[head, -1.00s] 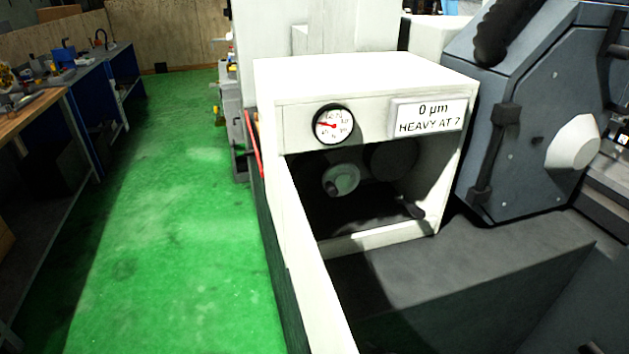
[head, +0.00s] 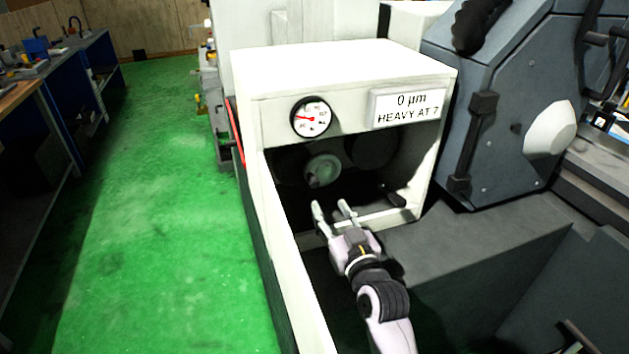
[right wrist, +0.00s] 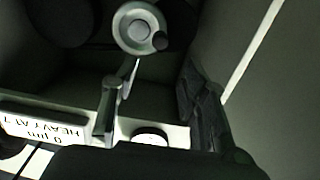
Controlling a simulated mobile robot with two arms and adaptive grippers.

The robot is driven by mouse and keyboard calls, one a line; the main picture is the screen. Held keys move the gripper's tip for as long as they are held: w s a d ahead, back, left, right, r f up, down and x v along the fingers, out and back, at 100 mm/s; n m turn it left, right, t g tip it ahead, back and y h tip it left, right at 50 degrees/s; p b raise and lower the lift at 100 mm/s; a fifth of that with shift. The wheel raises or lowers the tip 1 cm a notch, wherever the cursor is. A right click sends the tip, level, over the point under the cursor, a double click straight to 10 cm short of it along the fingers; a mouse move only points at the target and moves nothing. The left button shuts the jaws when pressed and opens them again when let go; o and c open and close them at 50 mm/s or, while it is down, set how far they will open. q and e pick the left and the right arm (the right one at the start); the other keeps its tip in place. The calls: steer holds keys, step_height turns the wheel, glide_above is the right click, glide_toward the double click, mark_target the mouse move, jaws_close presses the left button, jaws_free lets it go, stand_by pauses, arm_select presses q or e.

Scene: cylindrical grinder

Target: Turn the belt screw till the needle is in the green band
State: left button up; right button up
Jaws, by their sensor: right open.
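A pale round handwheel with a small knob, which looks like the belt screw (head: 322,170), sits inside the open front of a white housing; it also shows at the top of the right wrist view (right wrist: 139,27). A round gauge (head: 311,117) is on the housing's front above it. Its red needle points left; I cannot make out a green band. My right gripper (head: 331,206) is open and empty, in front of and below the handwheel, apart from it. Its fingers also show in the right wrist view (right wrist: 153,92). My left gripper is not in view.
A display reading "0 µm HEAVY AT 7" (head: 407,108) is right of the gauge. A dark round pulley (head: 372,150) and a dark lever (head: 395,196) are in the opening. The housing (head: 340,68) has walls close around. A grey machine (head: 510,130) stands right.

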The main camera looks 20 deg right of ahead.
mark_target(316, 184)
steer(key=w+p, duration=0.1)
steer(key=w, duration=1)
steer(key=shift+w+a, duration=0.1)
steer(key=shift+a, duration=0.05)
steer(key=shift+c, duration=0.2)
jaws_close()
